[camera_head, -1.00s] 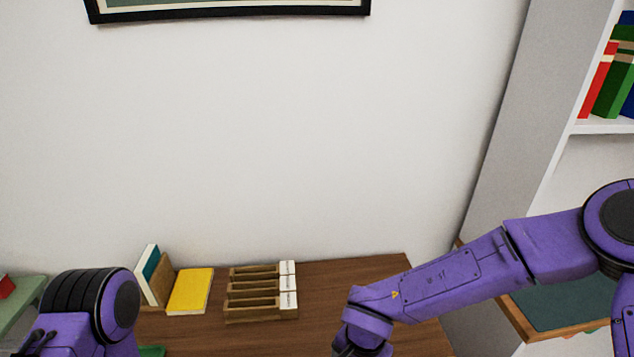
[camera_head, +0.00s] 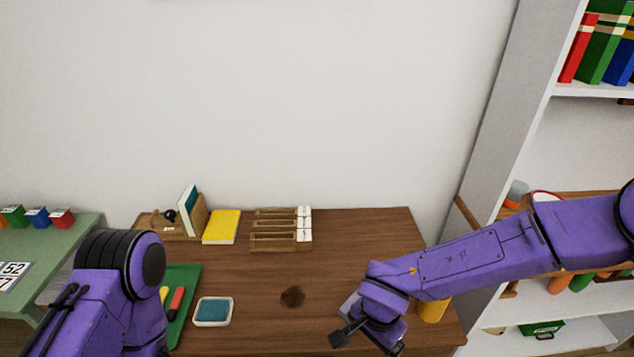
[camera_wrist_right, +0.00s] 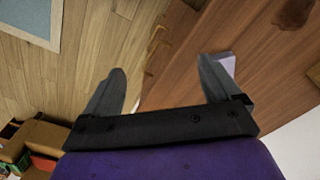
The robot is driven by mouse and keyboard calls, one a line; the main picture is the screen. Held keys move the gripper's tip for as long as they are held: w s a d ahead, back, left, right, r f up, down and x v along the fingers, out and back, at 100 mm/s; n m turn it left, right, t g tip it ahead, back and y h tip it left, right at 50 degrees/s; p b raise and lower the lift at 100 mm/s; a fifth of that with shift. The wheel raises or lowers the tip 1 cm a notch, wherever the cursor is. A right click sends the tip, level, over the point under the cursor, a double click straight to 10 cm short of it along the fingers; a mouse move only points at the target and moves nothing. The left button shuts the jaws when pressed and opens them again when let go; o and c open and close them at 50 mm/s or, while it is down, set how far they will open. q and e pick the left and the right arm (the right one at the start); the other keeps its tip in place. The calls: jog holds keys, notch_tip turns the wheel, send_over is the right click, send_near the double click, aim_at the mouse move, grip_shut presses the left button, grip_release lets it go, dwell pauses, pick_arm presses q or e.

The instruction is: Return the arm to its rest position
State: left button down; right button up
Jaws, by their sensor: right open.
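My right arm (camera_head: 470,262) is purple and reaches in from the right over the brown desk (camera_head: 365,235). My right gripper (camera_head: 368,343) hangs low over the desk's front right part, partly cut off by the bottom edge. In the right wrist view its two grey fingers (camera_wrist_right: 160,90) stand wide apart with nothing between them. The desk edge and the wooden floor show beyond them. My left arm (camera_head: 115,290) is at the lower left; its gripper is out of view.
On the desk are a wooden card rack (camera_head: 275,242), a yellow book (camera_head: 222,227), a green tray (camera_head: 186,290), a teal-topped dish (camera_head: 213,311) and a yellow cylinder (camera_head: 433,310) beside my right arm. A shelf unit (camera_head: 545,90) stands right, a green table (camera_head: 50,245) left. Mid-desk is mostly clear.

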jog(key=d+f+m+t+h+b, duration=0.15)
jog(key=d+f+t+h, duration=0.25)
jog(key=d+f, duration=0.6)
pick_arm(q)
jog(key=f+b, duration=0.1)
jog(key=f, duration=0.2)
jog(key=f+b, duration=0.1)
jog(key=shift+w+f+b, duration=0.25)
jog(key=shift+w+b, duration=0.1)
pick_arm(e)
jog(key=s+d+f+n, duration=0.2)
jog(key=s+d+f, duration=0.2)
jog(key=s, duration=0.4)
jog(key=s+d+f+n+g, duration=0.1)
jog(key=s+d+f+n, duration=0.1)
jog(key=s+d+f, duration=0.3)
jog(key=s+f, duration=0.2)
jog(key=s, duration=0.1)
jog(key=shift+s+f+y, duration=0.15)
jog(key=shift+f+y, duration=0.15)
jog(key=shift+n, duration=0.25)
